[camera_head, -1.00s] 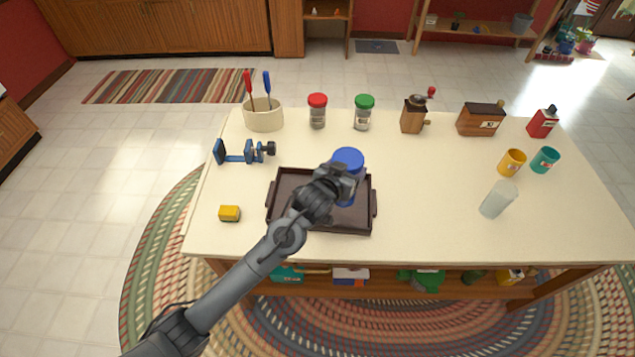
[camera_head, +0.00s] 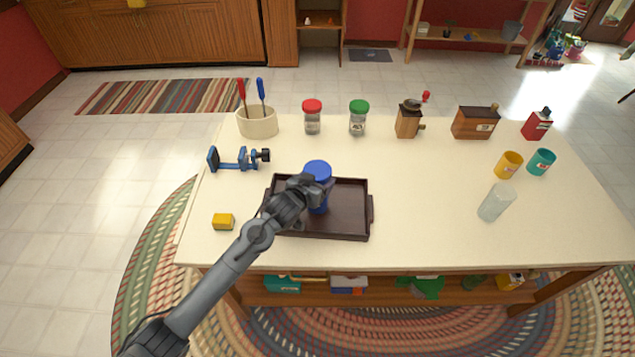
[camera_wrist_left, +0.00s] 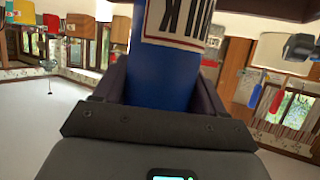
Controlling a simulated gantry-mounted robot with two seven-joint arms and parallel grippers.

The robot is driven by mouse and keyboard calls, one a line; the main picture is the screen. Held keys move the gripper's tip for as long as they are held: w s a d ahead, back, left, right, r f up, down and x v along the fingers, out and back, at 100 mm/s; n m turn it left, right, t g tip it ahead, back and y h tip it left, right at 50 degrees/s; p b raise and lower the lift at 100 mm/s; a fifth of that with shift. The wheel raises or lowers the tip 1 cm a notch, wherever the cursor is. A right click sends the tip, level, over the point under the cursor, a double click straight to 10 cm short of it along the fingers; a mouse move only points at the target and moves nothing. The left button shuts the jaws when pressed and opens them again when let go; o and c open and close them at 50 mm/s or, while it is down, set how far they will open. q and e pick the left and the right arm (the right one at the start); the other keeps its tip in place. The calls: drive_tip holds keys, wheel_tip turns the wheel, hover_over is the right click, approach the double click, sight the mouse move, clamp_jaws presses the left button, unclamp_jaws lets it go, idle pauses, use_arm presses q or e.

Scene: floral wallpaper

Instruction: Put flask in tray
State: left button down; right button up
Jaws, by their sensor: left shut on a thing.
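The blue flask (camera_head: 317,172) is over the left half of the dark brown tray (camera_head: 346,208). Its round blue lid faces up and it looks upright. My left gripper (camera_head: 306,190) is shut on the flask's body and hides part of it. I cannot tell whether the flask's base touches the tray. In the left wrist view the flask's blue body (camera_wrist_left: 165,75), with a white label, fills the space between the dark fingers. My right gripper is not in view.
A yellow sponge-like block (camera_head: 223,222) and a blue clamp-like tool (camera_head: 238,159) lie left of the tray. Jars (camera_head: 312,118), a utensil crock (camera_head: 257,123) and a grinder (camera_head: 408,120) stand behind. The table between tray and glass is clear.

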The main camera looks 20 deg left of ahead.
use_arm(q)
drive_tip(key=shift+f, duration=0.25)
drive_tip(key=shift+c, duration=0.3)
unclamp_jaws()
drive_tip(key=shift+f, duration=0.15)
